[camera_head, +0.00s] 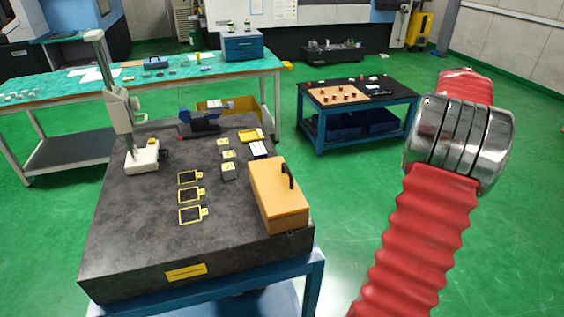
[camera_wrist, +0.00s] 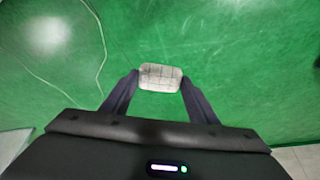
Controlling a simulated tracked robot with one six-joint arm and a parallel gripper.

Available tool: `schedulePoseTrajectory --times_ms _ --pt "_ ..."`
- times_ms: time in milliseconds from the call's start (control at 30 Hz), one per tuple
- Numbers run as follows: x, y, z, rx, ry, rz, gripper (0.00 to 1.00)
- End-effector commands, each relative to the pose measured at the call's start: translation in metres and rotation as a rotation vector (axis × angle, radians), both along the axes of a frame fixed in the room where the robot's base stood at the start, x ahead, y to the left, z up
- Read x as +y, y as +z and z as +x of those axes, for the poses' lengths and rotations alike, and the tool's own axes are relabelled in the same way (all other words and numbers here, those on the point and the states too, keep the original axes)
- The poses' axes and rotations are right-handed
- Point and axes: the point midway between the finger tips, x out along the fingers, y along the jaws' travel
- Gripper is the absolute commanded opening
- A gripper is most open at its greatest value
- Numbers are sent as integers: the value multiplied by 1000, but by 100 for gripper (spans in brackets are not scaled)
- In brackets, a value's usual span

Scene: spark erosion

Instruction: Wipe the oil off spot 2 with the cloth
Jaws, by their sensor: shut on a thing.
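My gripper (camera_wrist: 160,84) is shut on a pale, checked pad (camera_wrist: 160,76), which looks like the folded cloth. It holds the pad between its two dark fingertips, over green floor in the wrist view. The gripper is outside the head view. Three yellow-framed dark squares lie in a row on the dark stone plate (camera_head: 130,225): a far one (camera_head: 189,177), a middle one (camera_head: 190,194) and a near one (camera_head: 190,215). Each has a small yellow tag; the numbers are too small to read, so I cannot tell which is spot 2. Oil cannot be made out.
On the plate stand an orange box (camera_head: 278,198) with a black handle, several small blocks (camera_head: 228,172), a yellow tray (camera_head: 251,135) and a tall stand (camera_head: 142,158) at the left. A low dark table (camera_head: 390,88) stands behind. Floor between plate and my arm is clear.

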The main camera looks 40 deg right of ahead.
Motion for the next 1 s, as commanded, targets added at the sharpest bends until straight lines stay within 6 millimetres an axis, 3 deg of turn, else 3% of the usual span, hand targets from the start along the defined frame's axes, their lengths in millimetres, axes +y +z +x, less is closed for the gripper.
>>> schedulePoseTrajectory --times_ms 167,467,1000 --pt "13 1 35 1 88 1 33" --pt "55 3 120 0 319 0 33" --pt "161 6 256 1 743 1 33"
